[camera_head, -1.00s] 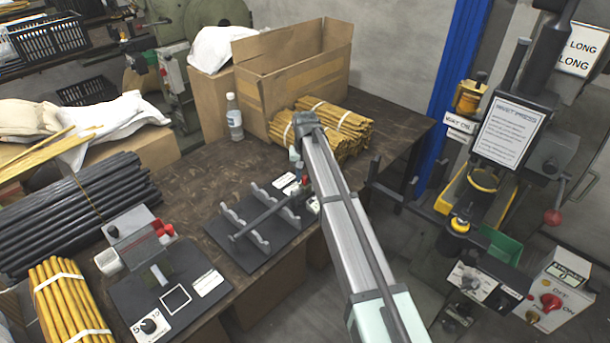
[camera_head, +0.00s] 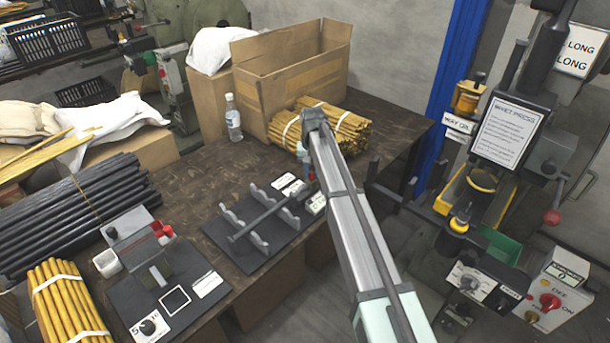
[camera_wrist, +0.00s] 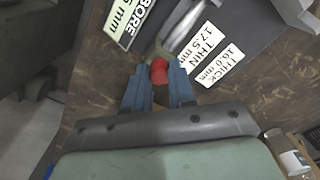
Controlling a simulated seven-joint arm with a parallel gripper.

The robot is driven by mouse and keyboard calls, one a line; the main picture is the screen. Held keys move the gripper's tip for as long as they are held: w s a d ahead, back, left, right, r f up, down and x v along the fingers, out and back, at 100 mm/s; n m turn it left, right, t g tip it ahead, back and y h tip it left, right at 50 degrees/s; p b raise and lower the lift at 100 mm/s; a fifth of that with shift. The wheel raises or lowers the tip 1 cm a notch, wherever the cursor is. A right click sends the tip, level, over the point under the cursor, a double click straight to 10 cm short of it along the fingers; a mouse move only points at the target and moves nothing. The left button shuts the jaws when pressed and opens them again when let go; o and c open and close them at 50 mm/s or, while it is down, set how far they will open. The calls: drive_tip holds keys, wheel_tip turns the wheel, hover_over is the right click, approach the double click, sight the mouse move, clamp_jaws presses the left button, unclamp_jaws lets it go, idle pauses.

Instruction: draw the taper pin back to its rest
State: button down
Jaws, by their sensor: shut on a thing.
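The taper pin (camera_wrist: 183,28) shows in the wrist view as a pale metallic shaft on the dark plate (camera_wrist: 240,25), with a red knob (camera_wrist: 159,70) at its near end. My gripper (camera_wrist: 159,82) has its blue fingers on either side of the red knob and is shut on it. In the head view the dark fixture plate (camera_head: 247,258) carries notched grey supports (camera_head: 232,220) with a dark rod (camera_head: 262,219) lying across them. My arm hides most of the gripper and the pin there, so the pin's tip and its seating cannot be told.
Labels reading bore, thin and thick (camera_wrist: 218,65) lie beside the pin. Yellow rod bundles (camera_head: 345,130) and a cardboard box (camera_head: 290,80) stand behind my gripper. A bottle (camera_head: 233,118) stands to the left. The rivet press (camera_head: 480,185) is at the right.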

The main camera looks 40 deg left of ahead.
drive_tip(key=shift+w, duration=0.8)
drive_tip(key=c, duration=0.9)
unclamp_jaws()
drive_tip(key=shift+c, duration=0.2)
drive_tip(key=shift+r, duration=0.15)
wheel_tip(320, 180, up, 14)
drive_tip(key=shift+f, duration=0.2)
